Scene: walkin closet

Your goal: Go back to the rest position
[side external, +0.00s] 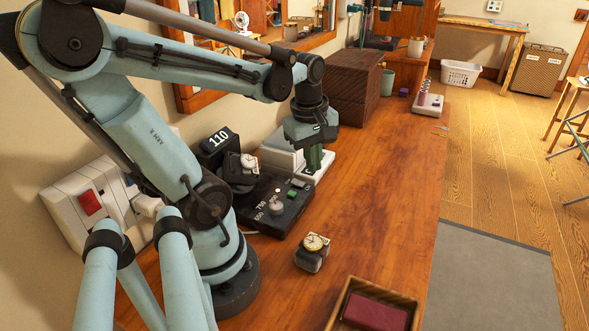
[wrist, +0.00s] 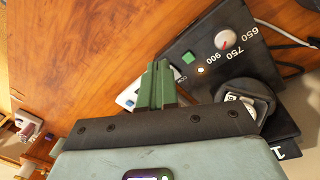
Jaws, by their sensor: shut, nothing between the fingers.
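My gripper (side external: 314,158) is shut and empty, with green fingers pressed together. In the side external view it hangs in front of a white device on the wooden counter (side external: 385,170), beside the black control box (side external: 275,203). In the wrist view the green fingertips (wrist: 160,66) point over the counter, next to the box with its dial (wrist: 225,40). I cannot tell how far the fingertips are above the surface. The white device is partly hidden behind my gripper.
A watch on a stand (side external: 314,250) and a wooden tray with a dark red item (side external: 374,313) stand near the front. Another watch (side external: 248,162) is by the box. A brown woven chest (side external: 354,86) stands behind my gripper. The counter's right side is mostly clear.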

